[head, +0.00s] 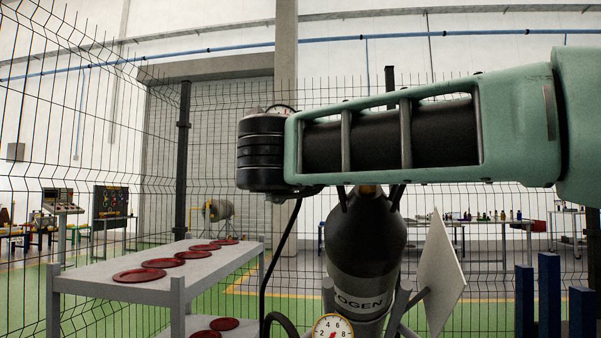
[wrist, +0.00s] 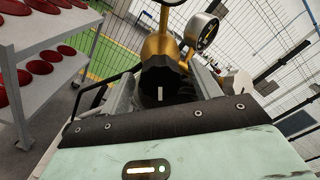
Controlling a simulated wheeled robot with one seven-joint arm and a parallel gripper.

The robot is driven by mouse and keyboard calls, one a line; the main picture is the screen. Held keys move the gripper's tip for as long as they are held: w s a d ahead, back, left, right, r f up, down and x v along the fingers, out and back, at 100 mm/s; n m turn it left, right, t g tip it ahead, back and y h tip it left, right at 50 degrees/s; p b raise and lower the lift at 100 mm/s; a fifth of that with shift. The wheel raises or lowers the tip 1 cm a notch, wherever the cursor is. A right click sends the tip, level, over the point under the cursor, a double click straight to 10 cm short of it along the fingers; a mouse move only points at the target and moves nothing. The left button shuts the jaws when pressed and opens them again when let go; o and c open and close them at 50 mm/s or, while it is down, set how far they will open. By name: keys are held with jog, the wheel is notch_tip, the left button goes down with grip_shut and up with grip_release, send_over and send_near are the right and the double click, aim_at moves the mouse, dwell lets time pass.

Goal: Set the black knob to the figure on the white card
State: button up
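The black knob (wrist: 160,80) shows in the wrist view with a white mark on its near side, below a brass valve body (wrist: 161,45). My gripper (wrist: 165,90) has one grey finger on each side of the knob. The fingers look close against it, but I cannot tell whether they press on it. In the head view my arm hides the knob and most of the gripper. A white panel (head: 441,268), perhaps the card, stands tilted and nearly edge-on right of the black gas cylinder (head: 366,245). No figure on it can be read.
A round gauge (head: 332,327) shows low in the head view; the wrist view shows a gauge (wrist: 204,33) beside the valve. A grey shelf (head: 100,282) with red discs stands at left. Blue posts (head: 549,290) stand at right. Wire fencing runs behind, and a dark hose hangs left of the cylinder.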

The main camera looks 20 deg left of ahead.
jog(key=shift+s, duration=0.1)
jog(key=b+v, duration=0.2)
jog(key=v, duration=1.5)
jog(key=shift+d, duration=0.15)
